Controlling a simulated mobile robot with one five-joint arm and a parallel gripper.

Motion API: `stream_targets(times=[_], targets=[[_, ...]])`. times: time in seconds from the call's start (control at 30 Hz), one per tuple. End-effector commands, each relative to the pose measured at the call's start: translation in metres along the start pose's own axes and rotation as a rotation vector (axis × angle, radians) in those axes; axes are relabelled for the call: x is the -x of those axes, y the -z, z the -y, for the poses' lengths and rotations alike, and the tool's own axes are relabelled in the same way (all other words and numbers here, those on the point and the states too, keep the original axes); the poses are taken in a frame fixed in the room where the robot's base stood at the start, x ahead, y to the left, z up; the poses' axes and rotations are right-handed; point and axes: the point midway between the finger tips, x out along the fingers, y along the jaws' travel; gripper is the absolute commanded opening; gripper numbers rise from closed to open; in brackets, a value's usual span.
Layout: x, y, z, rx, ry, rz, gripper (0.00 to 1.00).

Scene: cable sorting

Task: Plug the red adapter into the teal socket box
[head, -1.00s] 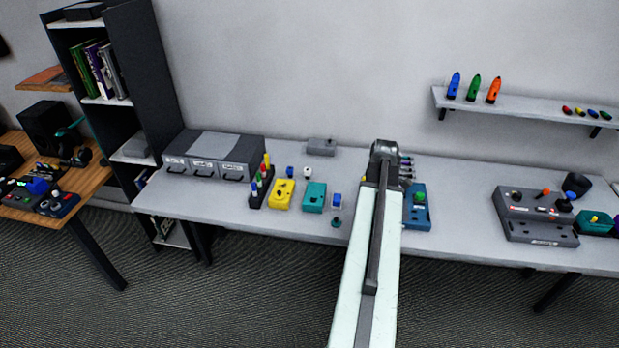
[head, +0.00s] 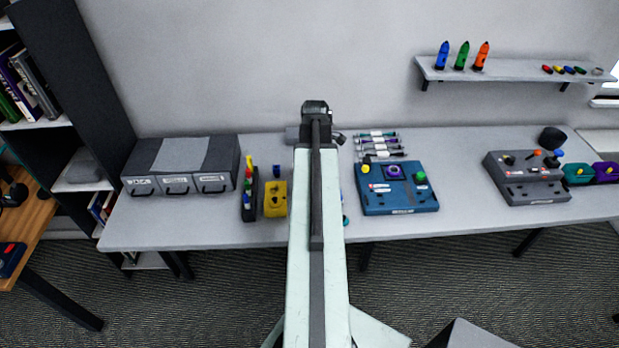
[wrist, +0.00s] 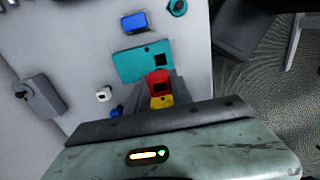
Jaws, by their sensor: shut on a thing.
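In the wrist view my gripper (wrist: 157,86) is shut on the red adapter (wrist: 158,80), a small red block with a dark patch. The adapter stands out at the fingertips and overlaps the lower edge of the teal socket box (wrist: 130,64) in the picture. I cannot tell whether they touch. The teal box is flat with a dark square socket near its right end. A yellow patch (wrist: 160,101) shows just below the adapter; whether it belongs to the yellow box behind is unclear. In the head view my arm hides the gripper, the adapter and the teal box.
In the head view a yellow box (head: 275,199) and a rack of coloured pieces (head: 249,195) stand left of my arm. A blue panel (head: 398,190) is on the right. Near the teal box in the wrist view lie a blue block (wrist: 134,22) and a white piece (wrist: 104,94).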

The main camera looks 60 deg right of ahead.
Motion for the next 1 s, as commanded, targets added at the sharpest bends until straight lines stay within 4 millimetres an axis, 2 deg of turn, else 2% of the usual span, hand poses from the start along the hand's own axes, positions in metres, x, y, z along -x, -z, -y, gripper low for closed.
stream_targets(times=[0.07,0.23,0.4,0.57,1.0], targets=[[-0.004,0.000,0.000,0.000,0.000,0.000,0.00],[-0.035,0.000,0.000,0.000,0.000,0.000,0.00],[-0.032,0.000,0.000,-0.001,0.000,0.000,0.00],[-0.039,-0.001,0.000,-0.001,0.000,0.000,0.00],[-0.082,-0.001,0.000,-0.002,0.000,0.000,0.00]])
